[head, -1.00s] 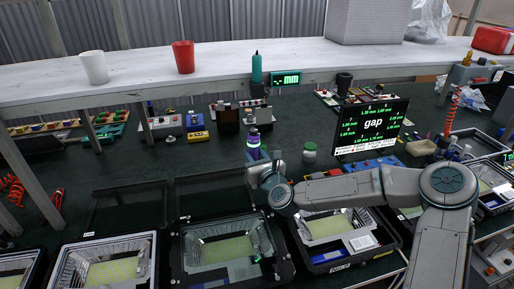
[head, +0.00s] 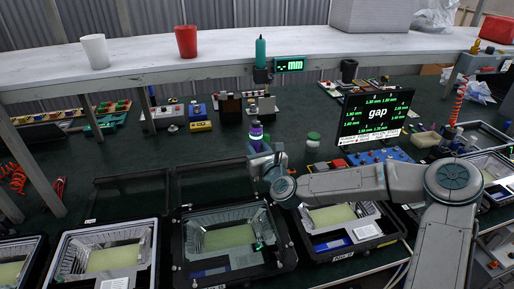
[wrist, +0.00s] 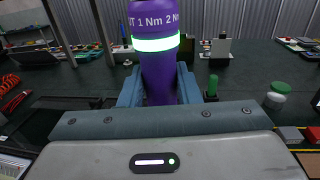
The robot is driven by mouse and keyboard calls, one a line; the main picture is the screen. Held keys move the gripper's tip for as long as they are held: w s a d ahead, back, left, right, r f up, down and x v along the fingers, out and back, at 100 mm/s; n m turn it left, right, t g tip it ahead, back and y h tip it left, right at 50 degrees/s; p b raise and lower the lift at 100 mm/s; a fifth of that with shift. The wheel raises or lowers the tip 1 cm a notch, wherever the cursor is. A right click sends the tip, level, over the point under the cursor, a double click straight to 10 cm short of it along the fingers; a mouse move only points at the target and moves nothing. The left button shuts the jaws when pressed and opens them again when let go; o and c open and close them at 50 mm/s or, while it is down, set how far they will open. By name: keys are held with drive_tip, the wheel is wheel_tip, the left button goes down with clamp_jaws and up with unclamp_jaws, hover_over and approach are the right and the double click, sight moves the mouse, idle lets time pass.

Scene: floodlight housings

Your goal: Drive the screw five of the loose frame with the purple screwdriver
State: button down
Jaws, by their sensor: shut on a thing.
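The purple screwdriver (head: 256,134) stands upright in my gripper (head: 262,160), held above the row of housings. In the wrist view the purple screwdriver (wrist: 158,75) has a bright white-green ring and torque lettering, and sits between the blue-grey jaws (wrist: 158,88). Its tip is hidden. Below my gripper is a black-framed floodlight housing (head: 190,275) with its dark lid up behind. Another housing (head: 348,262) with a label stands to its right. I cannot tell which frame is the loose one, and single screws are too small to make out.
A screen (head: 375,117) reading "gap" with millimetre values stands behind my arm. A white shelf (head: 130,73) with a white cup (head: 95,51) and a red cup (head: 186,41) crosses above the bench. More housings (head: 105,255) line the front. The dark bench behind them is partly clear.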

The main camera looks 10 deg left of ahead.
drive_tip(key=shift+f+b, duration=2.65)
drive_tip(key=shift+f, duration=0.05)
drive_tip(key=shift+f+b, duration=1.2)
drive_tip(key=shift+f, duration=0.1)
idle(1.7)
drive_tip(key=shift+r, duration=0.15)
drive_tip(key=shift+r+p, duration=2.45)
drive_tip(key=shift+r, duration=2.4)
